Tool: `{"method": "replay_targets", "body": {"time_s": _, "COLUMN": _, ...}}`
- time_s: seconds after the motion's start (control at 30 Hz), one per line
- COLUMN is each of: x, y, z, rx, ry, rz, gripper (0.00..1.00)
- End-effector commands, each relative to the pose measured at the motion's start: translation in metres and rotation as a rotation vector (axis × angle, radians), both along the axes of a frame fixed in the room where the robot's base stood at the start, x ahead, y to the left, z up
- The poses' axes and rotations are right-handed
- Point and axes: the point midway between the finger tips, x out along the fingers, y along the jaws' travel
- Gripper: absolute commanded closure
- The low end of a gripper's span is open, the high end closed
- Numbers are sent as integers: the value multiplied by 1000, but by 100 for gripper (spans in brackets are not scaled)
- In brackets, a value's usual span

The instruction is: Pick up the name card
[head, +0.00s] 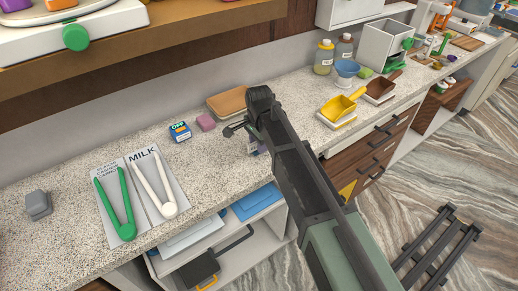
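I cannot identify the name card with certainty. A small pale and purple item (253,147) on the counter is mostly hidden behind my arm, so its kind is unclear. My gripper (231,130) is over the middle of the speckled counter (215,165), just above and left of that item. It is small and dark, and I cannot tell whether its fingers are open or shut. A printed mat with the word MILK (141,157) lies to the left, under green tongs (124,208) and white tongs (160,190).
A small blue box (180,132), a mauve block (206,122) and a tan tray (228,102) are near my gripper. A grey object (38,205) sits far left. A yellow scoop (341,107) and bottles (324,58) stand right. An overhead shelf (180,42) runs above.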

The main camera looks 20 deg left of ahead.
Motion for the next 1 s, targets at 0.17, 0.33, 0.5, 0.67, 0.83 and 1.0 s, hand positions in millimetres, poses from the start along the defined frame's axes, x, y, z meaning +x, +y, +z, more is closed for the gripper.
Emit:
{"method": "replay_targets", "body": {"time_s": 0.17, "x": 0, "y": 0, "z": 0, "rx": 0, "ry": 0, "rz": 0, "gripper": 73}}
{"method": "replay_targets", "body": {"time_s": 0.33, "x": 0, "y": 0, "z": 0, "rx": 0, "ry": 0, "rz": 0, "gripper": 99}}
{"method": "replay_targets", "body": {"time_s": 0.5, "x": 0, "y": 0, "z": 0, "rx": 0, "ry": 0, "rz": 0, "gripper": 100}}
{"method": "replay_targets", "body": {"time_s": 0.67, "x": 0, "y": 0, "z": 1, "rx": 0, "ry": 0, "rz": 0, "gripper": 100}}
{"method": "replay_targets", "body": {"time_s": 0.83, "x": 0, "y": 0, "z": 10, "rx": 0, "ry": 0, "rz": 0, "gripper": 100}}
{"method": "replay_targets", "body": {"time_s": 1.0, "x": 0, "y": 0, "z": 41, "rx": 0, "ry": 0, "rz": 0, "gripper": 100}}
